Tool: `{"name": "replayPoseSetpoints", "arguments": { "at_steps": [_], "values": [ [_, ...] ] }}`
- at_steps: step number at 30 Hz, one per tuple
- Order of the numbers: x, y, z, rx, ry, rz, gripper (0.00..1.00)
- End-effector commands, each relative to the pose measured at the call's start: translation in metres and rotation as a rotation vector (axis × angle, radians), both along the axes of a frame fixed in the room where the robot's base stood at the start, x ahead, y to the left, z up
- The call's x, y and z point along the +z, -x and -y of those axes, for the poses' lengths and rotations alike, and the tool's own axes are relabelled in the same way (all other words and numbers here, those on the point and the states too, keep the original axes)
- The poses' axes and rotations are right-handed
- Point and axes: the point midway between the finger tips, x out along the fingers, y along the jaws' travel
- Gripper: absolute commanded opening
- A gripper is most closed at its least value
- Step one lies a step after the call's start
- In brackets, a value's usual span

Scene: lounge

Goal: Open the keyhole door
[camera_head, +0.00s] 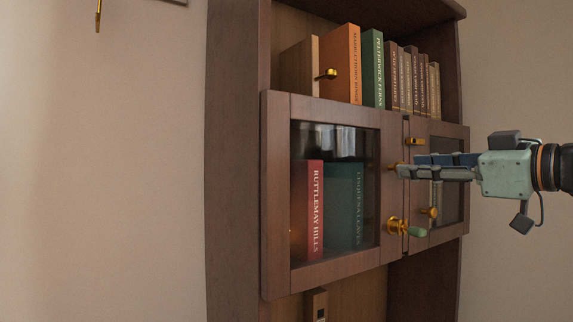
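A wooden cabinet has two framed glass doors. The left door (278,200) looks closed or nearly so, with a red and a teal book behind its glass. On its right stile is a round brass fitting (397,225) with a small green piece (416,232) beside it; I cannot make out a keyhole. The right door (452,232) has a brass knob (430,212) and is partly hidden by my gripper. My gripper (402,166) comes from the right, fingers pointing left, above the brass fitting. Its fingers are seen side-on, so their opening is unclear. No held object shows.
An open shelf above holds a row of books (372,70) and a wooden block or box with a brass knob (327,74). A small wooden piece (316,304) sits below the left door. Plain wall (110,180) lies to the left.

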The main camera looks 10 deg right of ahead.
Motion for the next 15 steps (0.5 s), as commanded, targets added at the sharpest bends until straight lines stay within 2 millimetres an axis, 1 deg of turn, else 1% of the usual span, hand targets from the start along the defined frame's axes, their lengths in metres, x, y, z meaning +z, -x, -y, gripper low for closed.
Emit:
{"name": "replayPoseSetpoints", "arguments": {
  "at_steps": [1, 3, 6, 10, 15],
  "values": [
    [0.001, -0.007, -0.004, 0.002, -0.001, -0.001, 0.34],
    [0.001, -0.015, -0.007, 0.003, -0.001, -0.001, 0.34],
    [0.000, -0.023, -0.010, 0.001, 0.000, 0.000, 0.34],
    [0.000, -0.027, -0.011, 0.001, 0.000, -0.001, 0.34],
    [-0.001, -0.027, -0.011, 0.000, 0.000, -0.001, 0.34]
  ]
}}
